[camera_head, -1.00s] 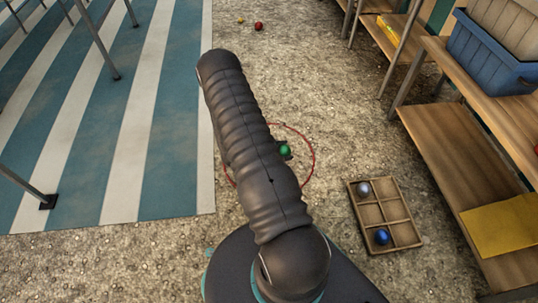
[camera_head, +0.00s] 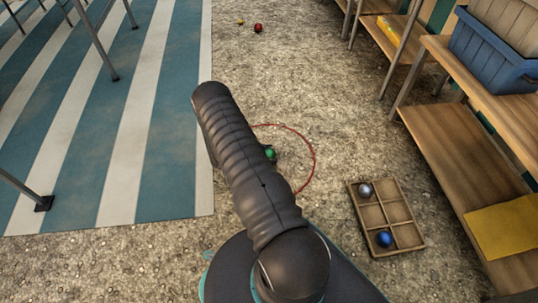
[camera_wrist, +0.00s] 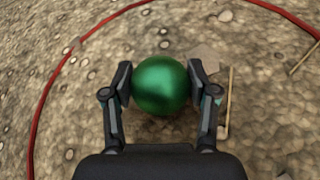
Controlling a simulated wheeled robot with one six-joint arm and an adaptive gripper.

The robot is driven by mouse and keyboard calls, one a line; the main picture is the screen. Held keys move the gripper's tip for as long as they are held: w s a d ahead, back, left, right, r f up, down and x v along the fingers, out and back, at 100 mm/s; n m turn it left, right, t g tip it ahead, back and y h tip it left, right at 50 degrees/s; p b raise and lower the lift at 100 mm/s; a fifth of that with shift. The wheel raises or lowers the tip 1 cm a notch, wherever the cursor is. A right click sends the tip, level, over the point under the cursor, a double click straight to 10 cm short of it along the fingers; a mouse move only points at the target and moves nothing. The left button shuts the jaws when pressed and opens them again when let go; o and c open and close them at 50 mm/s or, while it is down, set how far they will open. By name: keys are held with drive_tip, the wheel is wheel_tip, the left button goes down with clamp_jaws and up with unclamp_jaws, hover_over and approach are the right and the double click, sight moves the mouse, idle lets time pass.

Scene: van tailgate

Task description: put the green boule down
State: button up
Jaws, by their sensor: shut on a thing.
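The green boule (camera_wrist: 161,86) is a shiny metallic ball between the two fingers of my gripper (camera_wrist: 161,84) in the wrist view. The gripper is shut on it, one finger at each side. In the head view the green boule (camera_head: 270,153) shows only partly beside my arm, which hides most of the gripper. A thin red ring (camera_head: 313,160) lies on the gravel around that spot, and the red ring (camera_wrist: 45,95) also curves around the boule in the wrist view. How high the boule is above the gravel is hard to tell.
A wooden compartment tray (camera_head: 386,215) on the ground at the right holds a silver ball (camera_head: 365,190) and a blue ball (camera_head: 384,239). Wooden shelves (camera_head: 455,150) with a blue crate (camera_head: 490,52) stand further right. A striped mat (camera_head: 120,150) lies left. A red ball (camera_head: 258,28) lies far back.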

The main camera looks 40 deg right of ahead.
drive_tip(key=o, duration=1.5)
drive_tip(key=shift+o, duration=0.2)
